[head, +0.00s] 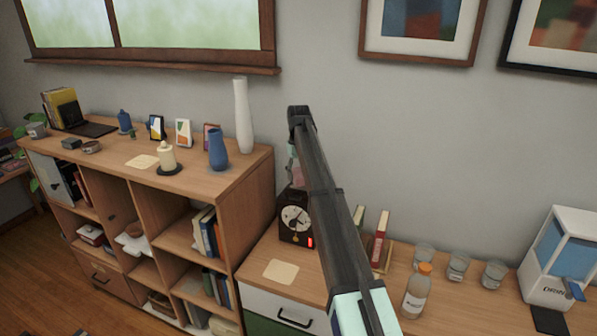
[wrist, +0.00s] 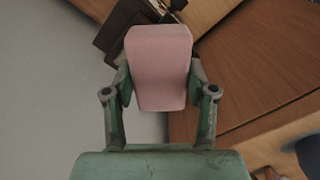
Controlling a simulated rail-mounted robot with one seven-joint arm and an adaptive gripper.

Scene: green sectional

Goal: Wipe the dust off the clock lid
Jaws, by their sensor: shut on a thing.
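The clock (head: 293,218) is a dark box with a round white dial, standing on the low cabinet beside the taller shelf. My gripper (head: 292,155) is above the clock, mostly hidden behind my own arm in the head view. In the wrist view my gripper (wrist: 160,85) is shut on a pink block (wrist: 159,55), like a sponge, with a finger on each side. A dark brown shape, likely the clock (wrist: 118,32), lies beyond the block. The clock's lid and any dust on it are largely hidden, and I cannot tell whether the block touches it.
A beige square (head: 281,271) lies on the cabinet in front of the clock. Books (head: 380,237), glasses (head: 458,266), an orange-capped bottle (head: 417,291) and a white dispenser (head: 562,258) stand to the right. The shelf (head: 246,205) with a tall white vase (head: 243,117) rises left.

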